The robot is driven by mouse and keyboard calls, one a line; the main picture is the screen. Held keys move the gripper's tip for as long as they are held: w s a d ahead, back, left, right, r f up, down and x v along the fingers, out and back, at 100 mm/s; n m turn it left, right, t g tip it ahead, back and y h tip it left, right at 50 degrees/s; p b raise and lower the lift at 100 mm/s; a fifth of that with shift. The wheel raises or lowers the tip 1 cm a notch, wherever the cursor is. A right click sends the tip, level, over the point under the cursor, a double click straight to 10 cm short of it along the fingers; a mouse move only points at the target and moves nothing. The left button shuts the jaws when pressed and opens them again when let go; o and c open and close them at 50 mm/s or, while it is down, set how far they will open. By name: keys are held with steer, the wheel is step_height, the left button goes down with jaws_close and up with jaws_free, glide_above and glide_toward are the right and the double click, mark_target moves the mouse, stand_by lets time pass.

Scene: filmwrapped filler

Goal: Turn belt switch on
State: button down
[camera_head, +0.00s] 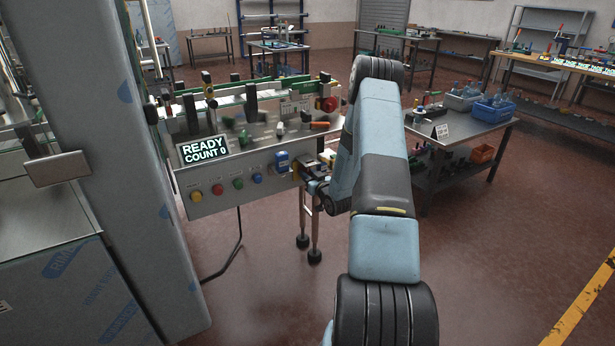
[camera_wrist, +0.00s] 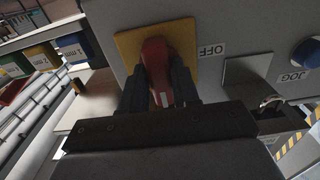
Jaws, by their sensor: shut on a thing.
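The belt switch is a red rotary knob (camera_wrist: 158,66) on a square yellow plate (camera_wrist: 184,38), seen in the wrist view. A white label (camera_wrist: 212,49) reading OFF sits to the right of the plate. My gripper (camera_wrist: 162,92) is shut on the red knob, with one dark finger on each side of it. The fingers cover part of the knob's lower end, and its exact turn is hard to tell. In the head view my arm reaches to the right end of the belt machine's control box (camera_head: 245,205). The knob cannot be made out clearly there.
A display (camera_head: 203,148) on the machine reads READY, COUNT 0. Coloured buttons (camera_head: 218,189) line the box front. A blue JOG button (camera_wrist: 306,53) is right of the switch. A film-wrapped column (camera_head: 125,150) stands left.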

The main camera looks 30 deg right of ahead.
steer(key=c, duration=0.9)
jaws_free()
steer(key=s, duration=1.3)
steer(key=shift+s+d+f, duration=0.15)
steer(key=shift+s+d, duration=0.1)
steer(key=shift+s, duration=0.15)
steer(key=shift+w, duration=0.1)
